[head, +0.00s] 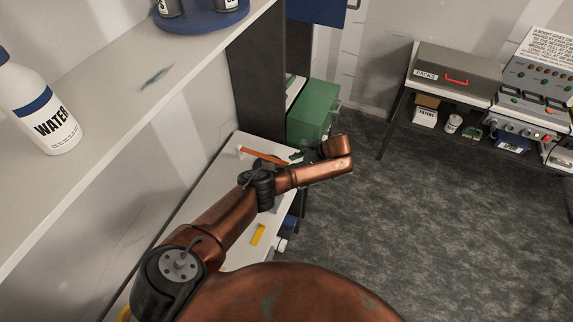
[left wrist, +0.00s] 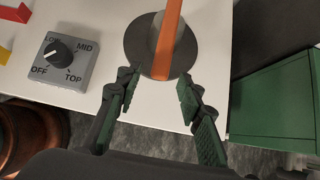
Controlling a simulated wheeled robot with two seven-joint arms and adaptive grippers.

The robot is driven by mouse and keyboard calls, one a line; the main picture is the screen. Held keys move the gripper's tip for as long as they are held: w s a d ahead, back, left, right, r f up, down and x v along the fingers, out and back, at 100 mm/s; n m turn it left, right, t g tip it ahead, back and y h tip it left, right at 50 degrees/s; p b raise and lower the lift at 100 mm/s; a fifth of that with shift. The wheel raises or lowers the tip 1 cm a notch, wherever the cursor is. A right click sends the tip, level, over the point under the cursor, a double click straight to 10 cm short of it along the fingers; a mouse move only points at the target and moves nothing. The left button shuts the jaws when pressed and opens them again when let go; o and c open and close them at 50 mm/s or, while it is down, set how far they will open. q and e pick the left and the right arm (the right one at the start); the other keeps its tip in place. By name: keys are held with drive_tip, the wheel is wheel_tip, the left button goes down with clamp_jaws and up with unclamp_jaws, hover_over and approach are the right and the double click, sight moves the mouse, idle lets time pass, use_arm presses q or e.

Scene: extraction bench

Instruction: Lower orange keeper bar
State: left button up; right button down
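The orange keeper bar (left wrist: 168,38) lies across a dark round disc (left wrist: 135,42) on the white bench top in the left wrist view. The bar also shows in the head view (head: 262,156), partly hidden by my arm. My left gripper (left wrist: 158,82) is open, and its two green-black fingers show on either side of the bar's near end in the picture. No contact with the bar can be seen. In the head view my left gripper (head: 299,157) is small and mostly hidden behind my wrist. My right gripper is not in view.
A grey dial box (left wrist: 64,60) marked OFF, MID and TOP stands left of the disc. A green cabinet (head: 314,113) stands beyond the bench's end. A shelf with a water bottle (head: 40,108) is at upper left. Open floor lies right, before another bench.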

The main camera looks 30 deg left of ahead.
sight(286, 163)
use_arm(q)
drive_tip(key=v, duration=0.8)
drive_tip(key=shift+s+a, duration=0.1)
drive_tip(key=x, duration=1.2)
drive_tip(key=shift+f, duration=0.1)
drive_tip(key=shift+r, duration=0.4)
